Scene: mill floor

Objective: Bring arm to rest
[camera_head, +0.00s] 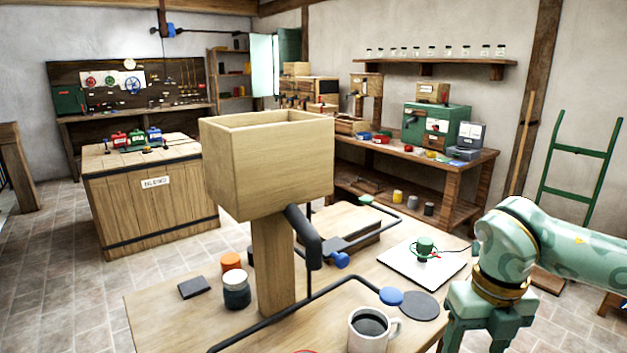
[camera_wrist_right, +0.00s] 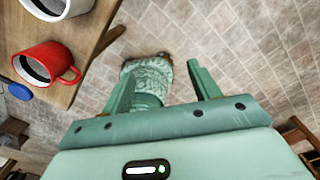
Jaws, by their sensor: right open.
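My right arm comes in from the right in the head view. Its green gripper (camera_head: 482,330) points down beside the right front edge of the near wooden table (camera_head: 300,339), with the fingertips cut off by the picture's bottom. In the right wrist view the two fingers of the gripper (camera_wrist_right: 162,78) stand wide apart with nothing held between them. Paved floor and a patterned green part of mine lie beyond the fingers. My left gripper is in neither view.
The near table bears a wooden hopper (camera_head: 268,165), a white mug (camera_head: 370,330) of dark liquid, jars and a white board (camera_head: 415,262). A red mug (camera_wrist_right: 45,66) stands near the table edge in the wrist view. Floor beside the table is clear.

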